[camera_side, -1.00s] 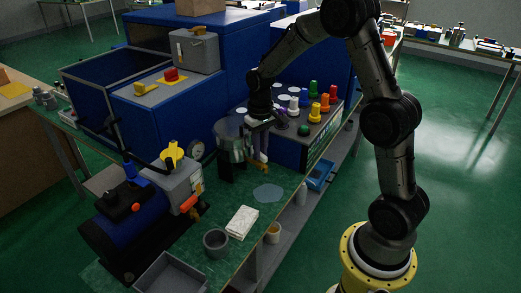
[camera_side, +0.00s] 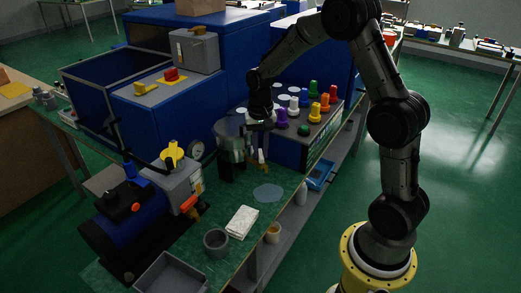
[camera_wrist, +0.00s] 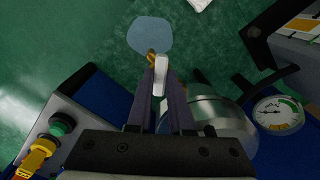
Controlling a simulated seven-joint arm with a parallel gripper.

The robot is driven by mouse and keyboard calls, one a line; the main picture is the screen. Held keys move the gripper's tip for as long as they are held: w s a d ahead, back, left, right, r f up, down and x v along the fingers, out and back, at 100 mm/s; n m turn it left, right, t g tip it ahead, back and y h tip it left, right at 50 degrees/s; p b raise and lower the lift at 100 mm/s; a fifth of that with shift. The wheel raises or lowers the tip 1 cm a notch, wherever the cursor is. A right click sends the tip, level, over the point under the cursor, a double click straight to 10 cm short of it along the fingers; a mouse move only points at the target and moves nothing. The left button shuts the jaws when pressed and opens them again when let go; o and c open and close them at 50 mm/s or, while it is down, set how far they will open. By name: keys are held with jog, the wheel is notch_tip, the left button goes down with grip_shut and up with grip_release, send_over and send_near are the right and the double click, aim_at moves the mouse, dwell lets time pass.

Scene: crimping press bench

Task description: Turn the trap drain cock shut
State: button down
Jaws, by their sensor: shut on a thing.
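The trap (camera_side: 230,145), a clear and metal cylinder on a dark stand, stands at the middle of the bench in the side view. In the wrist view its shiny round body (camera_wrist: 215,112) is just right of my fingers. The drain cock shows in the wrist view as a pale handle (camera_wrist: 159,82) with a brass end (camera_wrist: 151,57) beyond it. My gripper (camera_wrist: 160,75) is shut on the pale handle, one dark finger on each side. In the side view my gripper (camera_side: 257,148) is beside the trap, low over the bench, and partly hides the cock.
A flat grey-blue disc (camera_side: 268,193) lies below the cock. A white cloth or pad (camera_side: 242,222) and a grey cup (camera_side: 215,242) are nearer the front. A panel of coloured knobs (camera_side: 303,117) is close behind my gripper. A pressure gauge (camera_wrist: 278,113) is beside the trap.

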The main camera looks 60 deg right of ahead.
aim_at(261, 153)
jog(key=m, duration=0.4)
jog(key=shift+m, duration=0.3)
jog(key=shift+r+m, duration=0.1)
jog(key=shift+m, duration=1.8)
jog(key=c, duration=0.8)
grip_release()
notch_tip(261, 153, up, 14)
jog(key=shift+f, duration=0.1)
